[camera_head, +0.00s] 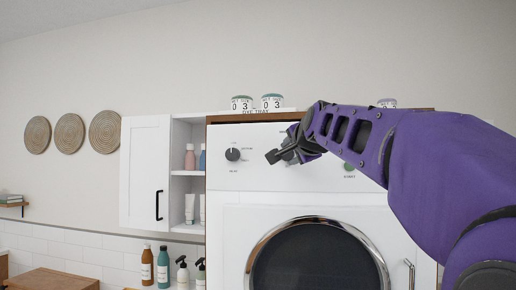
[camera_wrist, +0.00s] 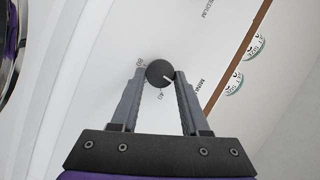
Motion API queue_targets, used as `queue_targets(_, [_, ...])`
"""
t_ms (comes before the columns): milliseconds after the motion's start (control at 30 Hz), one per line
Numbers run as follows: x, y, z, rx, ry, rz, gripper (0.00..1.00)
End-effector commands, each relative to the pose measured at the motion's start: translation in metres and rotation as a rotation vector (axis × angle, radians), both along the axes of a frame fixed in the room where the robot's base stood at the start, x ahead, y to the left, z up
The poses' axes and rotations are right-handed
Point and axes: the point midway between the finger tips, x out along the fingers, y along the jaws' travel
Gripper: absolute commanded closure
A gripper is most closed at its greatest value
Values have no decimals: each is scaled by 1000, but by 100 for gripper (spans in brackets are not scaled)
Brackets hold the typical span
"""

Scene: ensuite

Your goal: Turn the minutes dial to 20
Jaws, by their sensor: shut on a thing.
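The minutes dial (camera_wrist: 158,72) is a round dark knob with a short white pointer line on the white front panel of the machine (camera_head: 330,229). In the wrist view the pointer is at the knob's right side, slanting down toward the partly hidden "MIN..." lettering. Small printed numbers sit left of the knob and below it; they are hard to read. My gripper (camera_wrist: 160,76) is shut on the dial, one finger on each side. In the head view my gripper (camera_head: 279,156) reaches the panel from the right and mostly hides the dial.
Another dark dial (camera_head: 233,154) is to the left on the panel, and a green button (camera_head: 348,167) to the right. Small round counters (camera_head: 272,101) stand on top. A white cabinet (camera_head: 144,172) with open shelves adjoins on the left. Bottles (camera_head: 163,265) stand below.

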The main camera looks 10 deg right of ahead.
Motion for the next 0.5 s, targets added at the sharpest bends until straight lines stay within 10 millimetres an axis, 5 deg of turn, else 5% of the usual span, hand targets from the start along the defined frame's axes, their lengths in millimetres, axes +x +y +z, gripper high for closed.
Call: queue_targets(500, [0, 1, 4, -137, 38, 0, 100])
